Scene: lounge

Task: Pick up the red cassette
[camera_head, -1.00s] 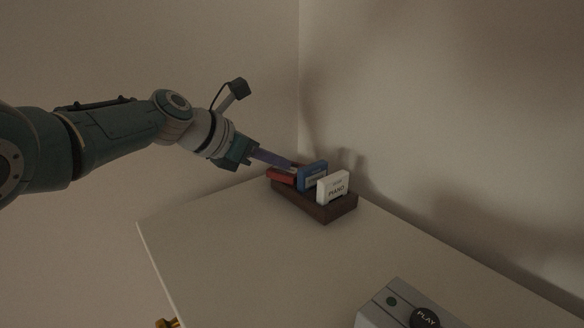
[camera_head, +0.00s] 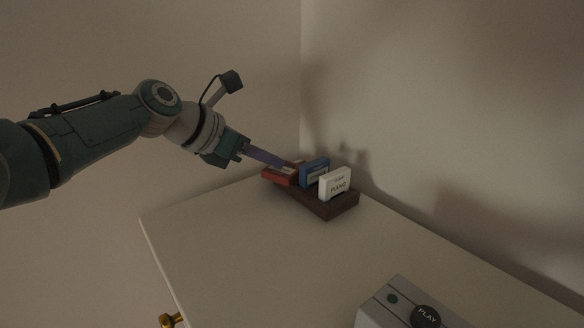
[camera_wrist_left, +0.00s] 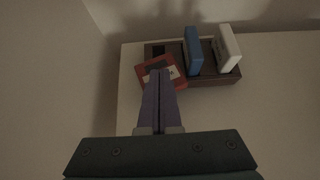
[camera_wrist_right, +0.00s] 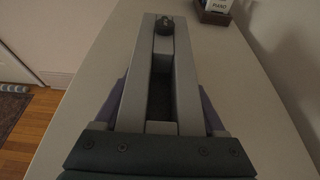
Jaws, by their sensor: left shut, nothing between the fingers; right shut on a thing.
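The red cassette (camera_head: 278,178) lies tilted at the left end of a dark wooden rack (camera_head: 335,208). In the left wrist view the red cassette (camera_wrist_left: 177,65) sits askew, partly over the rack's edge. My left gripper (camera_head: 288,168) is shut and empty, its purple fingertips over the red cassette; I cannot tell whether they touch it. My right gripper (camera_wrist_right: 162,105) is seen only in its own wrist view. Its purple fingers are on both sides of a grey slotted thing (camera_wrist_right: 186,90) with a dark knob, shut on it.
A blue cassette (camera_head: 314,172) and a white cassette marked PIANO (camera_head: 335,183) stand upright in the rack. A grey box with a PLAY button (camera_head: 380,300) is at the near right of the white top (camera_head: 240,240). Walls rise close behind the rack. The middle of the top is clear.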

